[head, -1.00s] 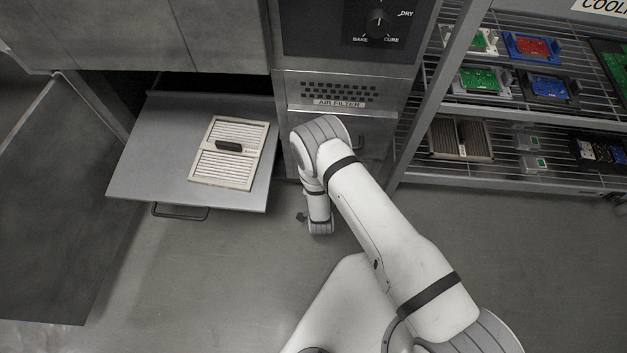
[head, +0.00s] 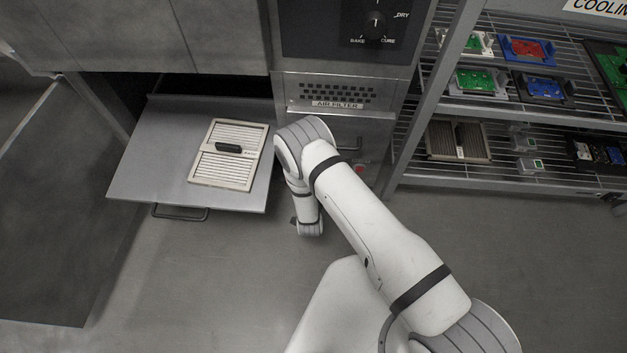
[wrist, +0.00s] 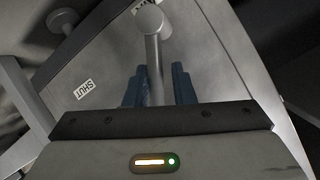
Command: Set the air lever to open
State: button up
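In the wrist view, a grey lever rod (wrist: 154,65) with a rounded end runs down between the two blue fingers of my gripper (wrist: 160,85). The fingers stand apart on either side of the rod, and I cannot tell whether they touch it. A white label (wrist: 83,89) reading SHUT is on the grey panel to the left of the rod. No OPEN label shows. In the head view my arm covers the lever, and my gripper is hidden too.
In the head view, the cabinet front (head: 325,80) carries a dial and an AIR FILTER grille. A pulled-out drawer (head: 150,170) at left holds a framed filter (head: 228,155). A rack (head: 480,110) with circuit boards stands at right. A round post (wrist: 62,20) shows in the wrist view.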

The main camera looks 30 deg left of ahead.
jog(key=shift+o, duration=1.4)
jog(key=shift+w+d+r, duration=0.1)
jog(key=shift+w, duration=0.05)
jog(key=p+v, duration=0.2)
jog(key=v, duration=0.5)
jog(key=shift+s+d, duration=0.2)
jog(key=shift+s, duration=0.1)
jog(key=shift+s+r, duration=0.1)
